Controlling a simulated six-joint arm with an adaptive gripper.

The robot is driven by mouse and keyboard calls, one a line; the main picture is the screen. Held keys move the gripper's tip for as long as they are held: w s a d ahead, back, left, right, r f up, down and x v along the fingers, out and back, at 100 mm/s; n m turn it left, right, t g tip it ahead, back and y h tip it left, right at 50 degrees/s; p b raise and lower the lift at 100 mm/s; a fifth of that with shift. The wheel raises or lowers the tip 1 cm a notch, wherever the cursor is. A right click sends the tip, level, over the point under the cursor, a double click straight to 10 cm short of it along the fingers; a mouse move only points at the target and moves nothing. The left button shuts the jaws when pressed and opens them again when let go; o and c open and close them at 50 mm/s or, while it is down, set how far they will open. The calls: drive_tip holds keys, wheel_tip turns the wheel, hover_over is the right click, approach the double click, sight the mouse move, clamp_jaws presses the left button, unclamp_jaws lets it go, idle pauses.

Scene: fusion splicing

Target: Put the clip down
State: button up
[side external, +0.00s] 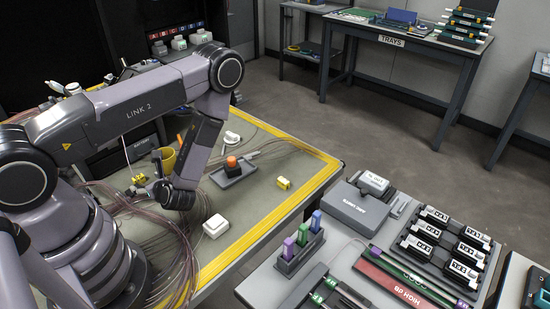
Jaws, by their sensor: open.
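My gripper (153,189) is low over the left part of the workbench, mostly hidden behind my own wrist. It is open, and I see nothing held in it. A small yellow clip-like piece (139,179) shows close to its left side; I cannot tell whether they touch. Another small yellow clip-like block (283,183) sits on the grey bench top near its right side, well apart from my gripper. Which of these is the task's clip is not clear from this view.
Loose fibre cables (183,240) trail around my wrist. A white box (215,226), a grey tray with an orange-topped piece (233,178) and a yellow cup (166,158) stand on the workbench (262,215). A side table at right holds labelled modules (431,219) and coloured pieces in a rack (291,262).

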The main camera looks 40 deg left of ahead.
sight(138, 177)
drive_tip(key=x, duration=0.7)
drive_tip(key=shift+a+r, duration=0.15)
drive_tip(key=shift+a, duration=0.25)
drive_tip(key=c, duration=0.9)
drive_tip(key=shift+r, duration=0.1)
